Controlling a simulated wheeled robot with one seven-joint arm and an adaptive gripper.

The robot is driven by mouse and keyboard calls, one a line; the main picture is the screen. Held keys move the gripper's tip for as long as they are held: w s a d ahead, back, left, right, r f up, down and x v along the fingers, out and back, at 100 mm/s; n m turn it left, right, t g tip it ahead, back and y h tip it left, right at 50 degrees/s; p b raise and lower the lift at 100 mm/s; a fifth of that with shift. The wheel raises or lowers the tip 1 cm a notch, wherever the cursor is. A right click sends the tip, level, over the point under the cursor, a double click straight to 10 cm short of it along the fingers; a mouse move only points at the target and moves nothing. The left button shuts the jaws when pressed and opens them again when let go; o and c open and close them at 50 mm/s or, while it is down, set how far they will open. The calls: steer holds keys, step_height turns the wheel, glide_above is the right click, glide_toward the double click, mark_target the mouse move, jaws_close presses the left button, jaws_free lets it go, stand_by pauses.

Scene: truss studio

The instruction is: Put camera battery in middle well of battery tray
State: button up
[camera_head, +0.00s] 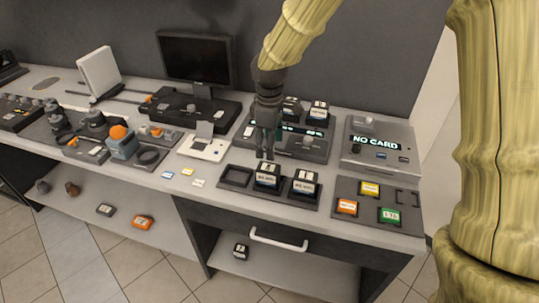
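The battery tray (222,179) is a dark three-well holder near the front edge of the counter. Its left well is empty. A black camera battery (267,176) with a pale label stands at the middle well, and I cannot tell whether it is fully seated. Another similar battery (304,184) stands in the right well. My gripper (266,156) points down just behind and above the middle battery, with its fingertips close to the battery's top. Whether the fingers touch or hold it, and whether they are apart, is too small to tell.
Behind the tray, a charger (314,148) holds black batteries at its back. A "NO CARD" device (378,148) stands at right, above a mat (409,223) with coloured cards. A white card reader (202,149) and a monitor (196,60) stand left. Small cards lie left of the tray.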

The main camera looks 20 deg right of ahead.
steer(key=shift+r, duration=1.05)
